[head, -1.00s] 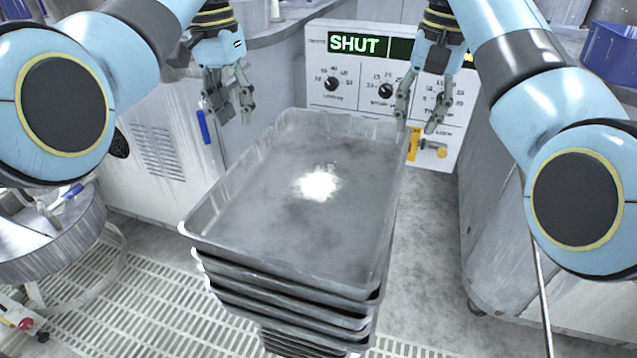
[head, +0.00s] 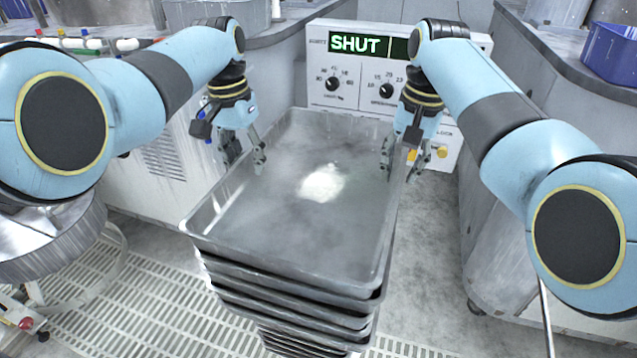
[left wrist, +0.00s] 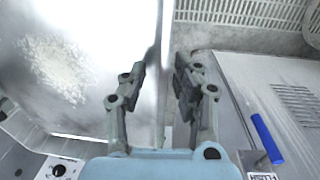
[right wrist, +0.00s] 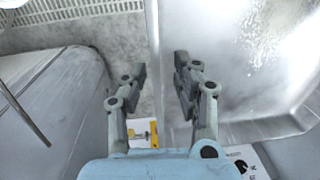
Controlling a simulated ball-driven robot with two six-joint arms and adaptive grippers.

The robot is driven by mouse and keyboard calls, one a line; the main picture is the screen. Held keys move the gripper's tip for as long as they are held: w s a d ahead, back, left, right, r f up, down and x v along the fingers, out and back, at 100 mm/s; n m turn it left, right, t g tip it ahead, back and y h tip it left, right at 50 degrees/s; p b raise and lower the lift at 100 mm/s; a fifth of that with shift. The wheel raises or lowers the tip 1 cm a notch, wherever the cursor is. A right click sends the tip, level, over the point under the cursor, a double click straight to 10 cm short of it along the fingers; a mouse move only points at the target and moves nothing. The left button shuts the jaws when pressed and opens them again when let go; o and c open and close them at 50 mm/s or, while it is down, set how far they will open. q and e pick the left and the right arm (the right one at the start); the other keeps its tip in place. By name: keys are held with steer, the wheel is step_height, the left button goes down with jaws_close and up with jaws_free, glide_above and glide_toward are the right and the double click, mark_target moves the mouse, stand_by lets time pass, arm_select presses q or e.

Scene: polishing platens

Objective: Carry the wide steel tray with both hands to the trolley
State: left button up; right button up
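The wide steel tray (head: 260,245) is grey and shallow, the top one of a stack, with a pale bright patch in its middle. My left gripper (head: 247,160) is open at the tray's left rim. In the left wrist view its fingers (left wrist: 160,72) stand apart on either side of the rim. My right gripper (head: 401,170) is open at the right rim. In the right wrist view its fingers (right wrist: 160,72) also stand apart on either side of the rim. I see no clear contact with the tray. I cannot identify a trolley for certain.
Several more trays (head: 285,310) are stacked underneath. A panel with knobs and a green SHUT display (head: 355,44) stands behind. Grey cabinets flank both sides, and a round metal drum (head: 50,250) is at left. A blue bin (head: 612,55) sits at upper right. Grated floor lies in front.

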arm_select(q)
steer(key=shift+f, duration=0.15)
arm_select(e)
steer(key=shift+f, duration=0.2)
arm_select(q)
jaws_close()
arm_select(e)
jaws_close()
steer(key=shift+r, duration=0.1)
